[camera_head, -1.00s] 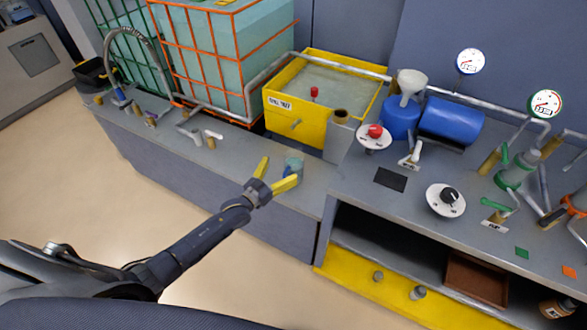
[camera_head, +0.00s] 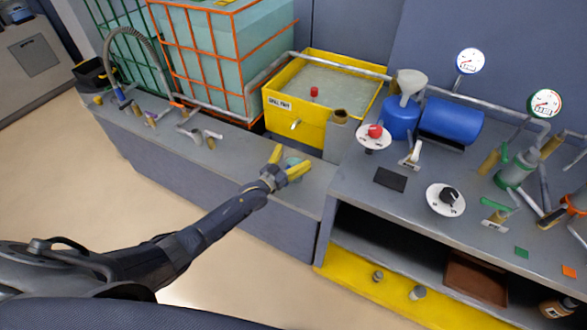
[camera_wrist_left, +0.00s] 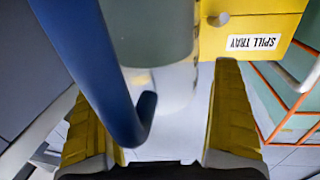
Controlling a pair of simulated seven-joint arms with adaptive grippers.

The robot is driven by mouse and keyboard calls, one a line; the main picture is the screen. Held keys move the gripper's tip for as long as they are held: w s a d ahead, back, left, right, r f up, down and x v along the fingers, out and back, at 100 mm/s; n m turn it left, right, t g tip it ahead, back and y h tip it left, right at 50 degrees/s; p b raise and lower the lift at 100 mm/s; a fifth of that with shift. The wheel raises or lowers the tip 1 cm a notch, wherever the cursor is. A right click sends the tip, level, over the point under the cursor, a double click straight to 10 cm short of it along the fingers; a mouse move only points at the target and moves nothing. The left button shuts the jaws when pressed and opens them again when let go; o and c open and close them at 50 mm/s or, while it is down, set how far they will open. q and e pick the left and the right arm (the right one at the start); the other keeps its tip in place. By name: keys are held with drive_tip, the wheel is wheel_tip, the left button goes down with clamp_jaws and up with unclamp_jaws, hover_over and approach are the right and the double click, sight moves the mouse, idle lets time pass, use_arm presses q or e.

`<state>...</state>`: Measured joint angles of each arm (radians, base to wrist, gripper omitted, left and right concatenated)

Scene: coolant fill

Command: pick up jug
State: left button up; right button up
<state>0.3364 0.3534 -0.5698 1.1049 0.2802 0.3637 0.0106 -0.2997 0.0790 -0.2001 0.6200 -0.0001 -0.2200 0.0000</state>
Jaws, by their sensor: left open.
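The jug (camera_head: 293,163) is a small translucent teal vessel standing on the low grey bench in front of the spill tray. My left gripper (camera_head: 290,160) is open and reaches it from the front left, its two yellow fingers overlapping the jug in the head view and partly hiding it. In the left wrist view, the jug body (camera_wrist_left: 150,35) and its blue handle (camera_wrist_left: 92,60) are very close, in front of and between the spread fingers. I cannot tell whether a finger touches it. My right gripper is not in view.
The yellow spill tray (camera_head: 308,124) with a small tap stands just behind the jug. A grey post with a brown top (camera_head: 340,117) is to the right. The raised grey worktop (camera_head: 350,203) begins right of the jug. Pipe fittings (camera_head: 190,134) lie left on the bench.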

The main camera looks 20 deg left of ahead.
use_arm(q)
drive_tip(key=shift+w, duration=0.1)
drive_tip(key=c, duration=1.6)
drive_tip(key=shift+r, duration=0.1)
drive_tip(key=shift+c, duration=0.5)
drive_tip(key=shift+r, duration=0.1)
